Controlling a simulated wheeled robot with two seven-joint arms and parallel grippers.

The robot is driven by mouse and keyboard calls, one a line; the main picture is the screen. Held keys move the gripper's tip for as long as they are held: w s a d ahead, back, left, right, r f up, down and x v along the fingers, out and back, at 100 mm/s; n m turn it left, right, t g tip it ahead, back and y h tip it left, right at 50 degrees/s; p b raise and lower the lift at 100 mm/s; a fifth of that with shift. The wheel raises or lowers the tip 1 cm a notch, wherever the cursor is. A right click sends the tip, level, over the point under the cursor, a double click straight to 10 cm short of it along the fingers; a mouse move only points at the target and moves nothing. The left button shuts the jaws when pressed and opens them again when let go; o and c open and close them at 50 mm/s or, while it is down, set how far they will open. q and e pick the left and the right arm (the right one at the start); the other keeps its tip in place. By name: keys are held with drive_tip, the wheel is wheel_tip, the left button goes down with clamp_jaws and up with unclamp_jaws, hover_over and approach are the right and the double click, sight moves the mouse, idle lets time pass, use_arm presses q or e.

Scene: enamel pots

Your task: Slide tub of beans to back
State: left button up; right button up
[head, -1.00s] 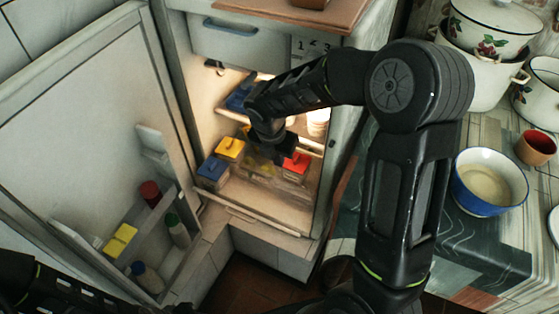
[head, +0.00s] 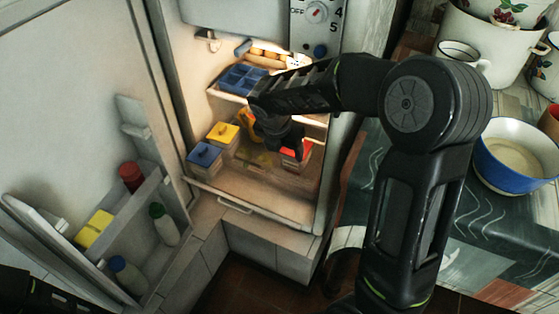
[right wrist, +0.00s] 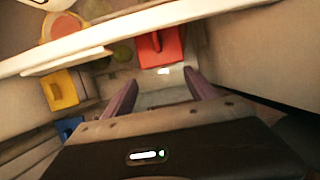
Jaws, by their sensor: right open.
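Inside the open fridge, a tub with a red lid (head: 297,152) stands at the right of the lower shelf. A tub with a blue lid (head: 205,156) and one with a yellow lid (head: 223,135) stand at the left. I cannot read which tub holds beans. My right gripper (right wrist: 160,92) is open and empty between its two fingers, with the red lid (right wrist: 160,47) just beyond the fingertips in the right wrist view. In the head view my right wrist hangs beside the red-lidded tub and partly hides it. My left gripper is out of view; only part of the arm shows.
A shelf above holds a blue tray (head: 240,79) and a carton of eggs (head: 268,56). The open door (head: 75,90) at left carries bottles. The fridge wall is close at right. A blue bowl (head: 515,156) stands on the counter.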

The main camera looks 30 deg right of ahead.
sight(291, 155)
drive_tip(key=shift+o, duration=0.6)
drive_tip(key=shift+w+d+r, duration=0.1)
drive_tip(key=shift+d, duration=0.3)
drive_tip(key=shift+o, duration=0.8)
drive_tip(key=shift+d+r, duration=0.1)
drive_tip(key=shift+r, duration=0.05)
drive_tip(key=o, duration=0.3)
drive_tip(key=shift+b+x, duration=1.2)
drive_tip(key=shift+x, duration=2.7)
drive_tip(key=c, duration=1.8)
